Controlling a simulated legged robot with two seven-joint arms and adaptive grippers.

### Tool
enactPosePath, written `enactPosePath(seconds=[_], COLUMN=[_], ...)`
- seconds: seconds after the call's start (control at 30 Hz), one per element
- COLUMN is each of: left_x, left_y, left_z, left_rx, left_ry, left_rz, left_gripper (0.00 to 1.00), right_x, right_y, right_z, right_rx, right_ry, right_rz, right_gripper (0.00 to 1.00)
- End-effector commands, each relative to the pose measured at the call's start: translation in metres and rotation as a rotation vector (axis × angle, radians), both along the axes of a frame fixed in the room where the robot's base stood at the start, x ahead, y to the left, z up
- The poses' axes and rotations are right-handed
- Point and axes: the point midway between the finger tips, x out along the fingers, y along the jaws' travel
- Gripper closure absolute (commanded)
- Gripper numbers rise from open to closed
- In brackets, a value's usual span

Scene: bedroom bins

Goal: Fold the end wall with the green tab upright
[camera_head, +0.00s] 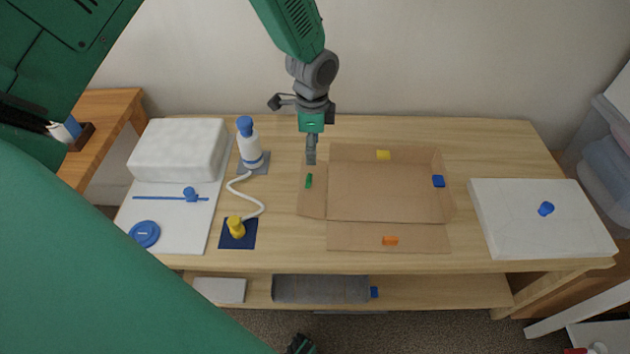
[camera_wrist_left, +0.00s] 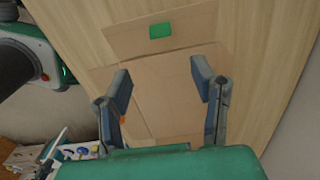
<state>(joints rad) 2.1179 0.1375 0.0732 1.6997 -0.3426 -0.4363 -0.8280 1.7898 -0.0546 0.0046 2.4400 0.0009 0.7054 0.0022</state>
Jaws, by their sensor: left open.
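The flat-lying cardboard box has its base (camera_head: 380,195) in the middle of the table. Its end wall with the green tab (camera_head: 309,181) lies folded out flat at the left of the base. My left gripper (camera_head: 311,157) points down near the far edge of this end wall. In the left wrist view the two fingers (camera_wrist_left: 162,82) are spread apart with nothing between them. The green tab (camera_wrist_left: 160,30) shows beyond the fingertips there. Whether a finger touches the cardboard is unclear.
The front wall with an orange tab (camera_head: 390,241) lies flat. Walls with yellow (camera_head: 383,155) and blue (camera_head: 438,181) tabs are at the back and right. A pump bottle (camera_head: 250,145), a yellow object (camera_head: 236,227) and a white hose stand left; a white box (camera_head: 540,225) lies right.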

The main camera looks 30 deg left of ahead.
Motion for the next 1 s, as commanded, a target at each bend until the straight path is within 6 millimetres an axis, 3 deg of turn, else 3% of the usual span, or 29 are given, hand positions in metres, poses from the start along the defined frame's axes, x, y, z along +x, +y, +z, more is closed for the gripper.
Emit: enactPosePath(seconds=[0.3, 0.5, 0.97, 1.0], left_x=[-0.003, -0.002, -0.001, -0.001], left_y=[0.010, 0.006, 0.006, 0.007], left_z=[-0.075, -0.105, -0.119, -0.119], left_rx=[-0.014, -0.009, -0.009, -0.010], left_ry=[0.004, 0.002, 0.000, -0.001], left_rz=[0.007, 0.008, 0.008, 0.008], left_gripper=[0.48, 0.48, 0.48, 0.52], right_x=[-0.001, -0.001, -0.001, -0.001], right_y=[0.000, 0.000, 0.000, 0.000], right_z=[-0.012, -0.017, -0.019, -0.019], right_rx=[0.000, 0.000, 0.000, 0.000], right_ry=[0.001, 0.002, 0.002, 0.002], right_rz=[0.000, 0.001, -0.001, -0.001], right_gripper=[1.00, 1.00, 1.00, 1.00])
